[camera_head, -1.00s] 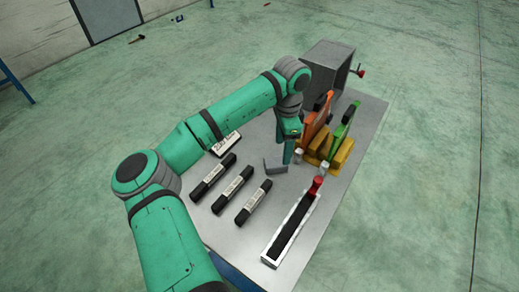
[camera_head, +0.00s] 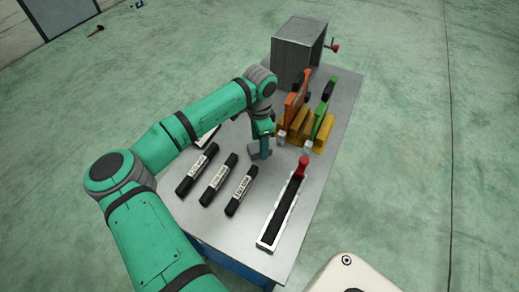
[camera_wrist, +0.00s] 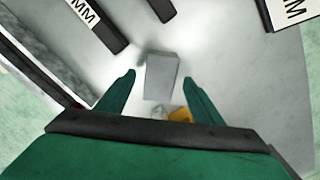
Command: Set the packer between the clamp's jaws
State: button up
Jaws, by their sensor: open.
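A small grey block (camera_head: 252,152), which may be the packer, stands on the bench beside my gripper (camera_head: 264,150). In the wrist view my open gripper (camera_wrist: 159,79) has the grey block (camera_wrist: 162,76) between its fingertips in the picture; I cannot tell whether either finger touches it. An orange clamp-like tool (camera_head: 293,106) and a green one (camera_head: 323,113) stand upright side by side in yellow holders (camera_head: 300,127), behind and right of my gripper. Which one is the clamp, and how wide its jaws are, I cannot tell.
Three black labelled bars (camera_head: 218,179) lie left of and in front of my gripper. A long channel with a black strip (camera_head: 277,217) and a red knob (camera_head: 302,166) lies to the right. A grey open box (camera_head: 296,52) stands at the bench's back.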

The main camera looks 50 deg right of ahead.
jog(key=shift+f, duration=1.2)
grip_shut()
jog(key=shift+r, duration=0.1)
